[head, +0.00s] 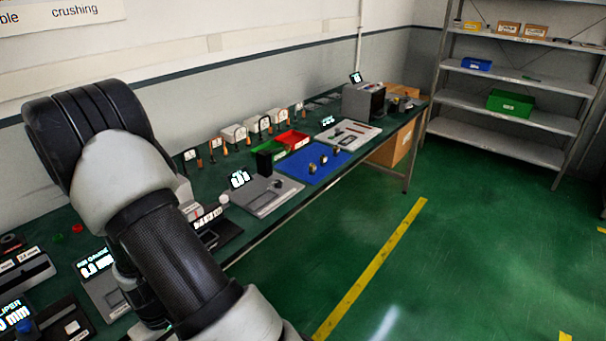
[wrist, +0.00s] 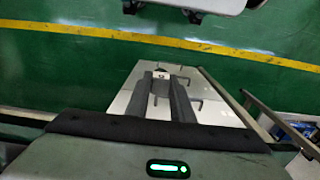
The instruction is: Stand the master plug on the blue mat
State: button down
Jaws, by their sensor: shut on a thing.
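The blue mat (head: 297,162) lies on the green bench, right of the middle of the bench in the head view. A few small brassy-grey pieces (head: 323,159) stand on it in a row; they are too small to tell apart. In the head view my arm hides the gripper, which is well left of the mat.
Red (head: 292,139) and green (head: 268,148) trays lie behind the mat. A grey plate device with a black block (head: 264,163) stands left of it, and a tool tray (head: 348,134) lies right of it. Gauges and displays fill the near bench. The floor alongside is clear.

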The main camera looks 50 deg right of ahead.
aim_at(301, 155)
jog(key=l+z, duration=0.1)
jog(key=l, duration=1.2)
jog(key=l+z, duration=0.15)
jog(key=l, duration=0.5)
jog(key=i+l, duration=0.15)
jog(key=l, duration=0.5)
jog(key=l+z, duration=0.15)
jog(key=l, duration=0.5)
jog(key=i+l+z, duration=0.1)
jog(key=l, duration=0.55)
